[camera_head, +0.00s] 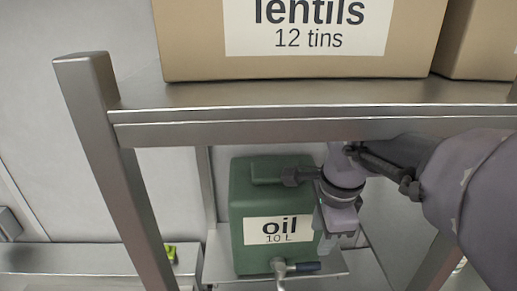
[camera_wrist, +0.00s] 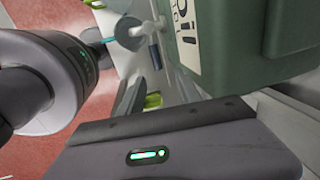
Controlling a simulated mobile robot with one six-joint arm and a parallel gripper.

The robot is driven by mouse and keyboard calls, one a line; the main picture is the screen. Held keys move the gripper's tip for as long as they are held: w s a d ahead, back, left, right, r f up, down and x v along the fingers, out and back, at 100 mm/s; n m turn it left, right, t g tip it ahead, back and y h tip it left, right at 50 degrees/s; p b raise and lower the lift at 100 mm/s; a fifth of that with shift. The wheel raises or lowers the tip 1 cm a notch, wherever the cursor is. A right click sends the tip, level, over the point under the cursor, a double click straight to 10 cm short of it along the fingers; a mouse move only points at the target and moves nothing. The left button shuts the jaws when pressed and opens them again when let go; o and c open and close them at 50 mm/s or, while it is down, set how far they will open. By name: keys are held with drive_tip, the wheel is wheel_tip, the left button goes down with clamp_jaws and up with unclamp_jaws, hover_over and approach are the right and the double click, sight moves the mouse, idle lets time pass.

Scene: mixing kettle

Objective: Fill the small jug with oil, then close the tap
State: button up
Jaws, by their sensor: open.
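The green oil canister (camera_head: 238,205), labelled "oil 10 L", stands on a low metal shelf under the upper shelf. Its metal tap (camera_head: 278,266) is at the bottom front, with a dark blue handle (camera_head: 305,267) pointing right. In the wrist view the canister (camera_wrist: 235,40) fills the upper right, with the handle (camera_wrist: 155,55) at its left. My gripper (camera_head: 329,240) is open, beside the canister's right front, above the handle and apparently apart from it. I cannot make out the small jug in either view.
A steel shelf (camera_head: 300,131) crosses above my gripper, bearing cardboard boxes (camera_head: 205,45). A slanted post (camera_head: 110,150) stands left of the canister. A small yellow-green item (camera_head: 170,253) lies lower left; a yellow-green patch (camera_wrist: 152,100) shows in the wrist view. Red floor (camera_wrist: 40,25) is visible there.

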sight(310, 264)
drive_tip(key=f+b, duration=0.3)
drive_tip(key=w+f+b, duration=0.1)
drive_tip(key=f+b, duration=0.2)
drive_tip(key=f, duration=0.1)
drive_tip(key=f+b, duration=0.3)
drive_tip(key=f, duration=0.1)
drive_tip(key=shift+w+a+f, duration=0.15)
drive_tip(key=shift+a+f, duration=0.05)
drive_tip(key=shift+a, duration=0.05)
clamp_jaws()
